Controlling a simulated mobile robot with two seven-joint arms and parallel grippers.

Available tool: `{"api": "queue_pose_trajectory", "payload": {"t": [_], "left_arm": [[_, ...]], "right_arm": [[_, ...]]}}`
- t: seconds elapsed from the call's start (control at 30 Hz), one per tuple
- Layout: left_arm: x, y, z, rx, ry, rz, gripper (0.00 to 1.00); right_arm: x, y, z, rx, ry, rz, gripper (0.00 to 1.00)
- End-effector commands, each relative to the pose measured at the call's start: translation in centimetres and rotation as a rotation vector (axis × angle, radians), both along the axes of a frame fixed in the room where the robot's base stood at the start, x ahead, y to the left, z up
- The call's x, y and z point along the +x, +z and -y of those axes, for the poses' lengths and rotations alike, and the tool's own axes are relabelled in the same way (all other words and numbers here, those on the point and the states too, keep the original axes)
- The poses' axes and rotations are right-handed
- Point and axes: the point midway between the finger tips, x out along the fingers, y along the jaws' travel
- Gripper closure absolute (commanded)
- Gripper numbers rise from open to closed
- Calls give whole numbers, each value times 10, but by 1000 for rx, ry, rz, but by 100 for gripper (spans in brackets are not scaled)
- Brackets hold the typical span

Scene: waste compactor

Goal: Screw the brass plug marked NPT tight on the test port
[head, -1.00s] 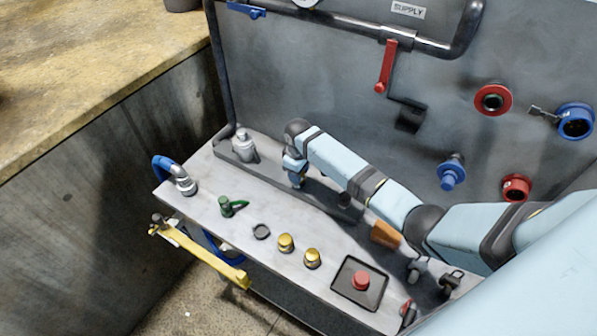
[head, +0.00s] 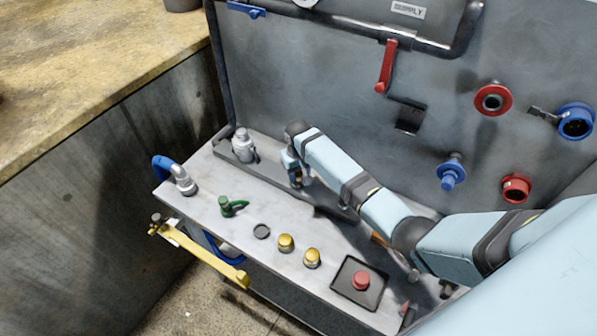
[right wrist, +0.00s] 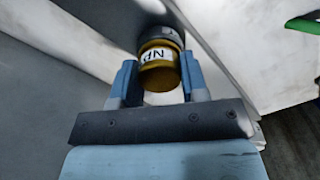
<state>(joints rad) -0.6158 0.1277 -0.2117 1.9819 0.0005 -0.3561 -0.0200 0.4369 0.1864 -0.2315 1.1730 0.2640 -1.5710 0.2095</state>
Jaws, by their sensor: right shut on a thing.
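In the right wrist view, a brass plug (right wrist: 159,74) with black letters on a white label, of which "NP" reads clearly, sits between the two blue fingers of my right gripper (right wrist: 158,88). The gripper is shut on it. A dark grey round part (right wrist: 160,38) is right behind the plug; I cannot tell how far the two are engaged. In the head view my right gripper (head: 295,178) points down at the dark strip along the back of the bench, and the plug is hard to make out there. My left gripper is not in view.
The grey bench (head: 265,265) carries a silver fitting (head: 243,146), a green-handled valve (head: 230,206), two more brass caps (head: 286,243) and a red button (head: 361,281). A yellow bar (head: 205,255) juts along the front edge. A grey wall panel with a red lever (head: 386,68) stands behind.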

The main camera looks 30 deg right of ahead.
Motion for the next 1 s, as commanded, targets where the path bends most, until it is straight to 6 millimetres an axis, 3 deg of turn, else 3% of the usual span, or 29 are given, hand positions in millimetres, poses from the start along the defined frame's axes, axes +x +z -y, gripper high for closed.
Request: {"api": "queue_pose_trajectory", "payload": {"t": [0.17,0.47,0.83,1.0], "left_arm": [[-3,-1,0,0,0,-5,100],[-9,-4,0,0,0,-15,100],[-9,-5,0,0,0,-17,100],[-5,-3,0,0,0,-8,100]], "right_arm": [[0,-1,0,0,-37,-1,88],[-1,-1,0,1,-424,-2,88],[-1,-1,-1,1,-488,-2,88],[-1,-1,-1,3,-741,-3,88]]}}
